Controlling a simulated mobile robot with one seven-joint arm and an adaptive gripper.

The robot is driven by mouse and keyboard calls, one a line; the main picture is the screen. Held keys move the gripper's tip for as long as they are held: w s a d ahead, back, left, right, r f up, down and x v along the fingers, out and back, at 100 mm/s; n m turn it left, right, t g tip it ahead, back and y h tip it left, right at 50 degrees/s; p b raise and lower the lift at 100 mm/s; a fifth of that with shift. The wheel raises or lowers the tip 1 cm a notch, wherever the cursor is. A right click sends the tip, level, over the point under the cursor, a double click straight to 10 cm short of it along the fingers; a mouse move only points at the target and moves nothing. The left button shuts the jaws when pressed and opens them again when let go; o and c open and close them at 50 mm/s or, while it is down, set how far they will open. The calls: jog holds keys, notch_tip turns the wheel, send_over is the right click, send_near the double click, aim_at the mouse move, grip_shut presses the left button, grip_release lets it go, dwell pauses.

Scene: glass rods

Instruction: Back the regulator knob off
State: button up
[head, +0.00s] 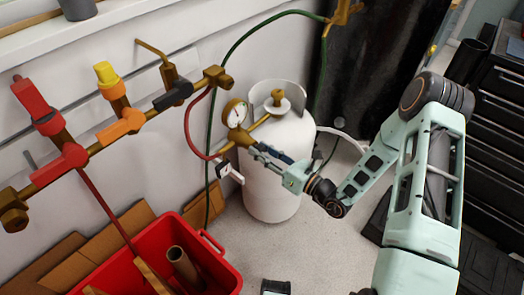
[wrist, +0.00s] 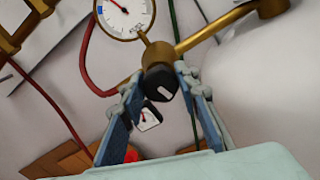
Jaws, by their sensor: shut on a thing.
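The regulator knob (wrist: 158,80) is dark with a short white mark on its face, seen nearly end-on in the wrist view. My gripper (wrist: 160,85) has one finger on each side of it and is shut on it. In the head view my gripper (head: 256,152) reaches the regulator (head: 240,136) from the right, and its fingers hide the knob. The brass regulator joins the white gas cylinder (head: 268,185) by a brass stem. A round white gauge (head: 236,113) sits above the knob; it also shows in the wrist view (wrist: 124,14), partly cut off.
Red hose (head: 188,125) and green hose (head: 218,85) run close by. A brass manifold with coloured valves (head: 118,118) is at left, above a red crate (head: 215,268). Black drawers (head: 497,120) stand at right.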

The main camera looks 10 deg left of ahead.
jog(key=n, duration=0.3)
jog(key=shift+f+n, duration=0.1)
jog(key=shift+n, duration=0.3)
jog(key=n+b, duration=0.1)
jog(key=n, duration=0.2)
jog(key=shift+n, duration=0.3)
jog(key=n+b, duration=0.1)
jog(key=n, duration=0.2)
jog(key=shift+s+n, duration=0.1)
jog(key=shift+n, duration=0.2)
jog(key=shift+n+b, duration=0.5)
jog(key=shift+n, duration=1.4)
jog(key=o, duration=1.2)
jog(key=shift+c, duration=0.2)
jog(key=v, duration=1.2)
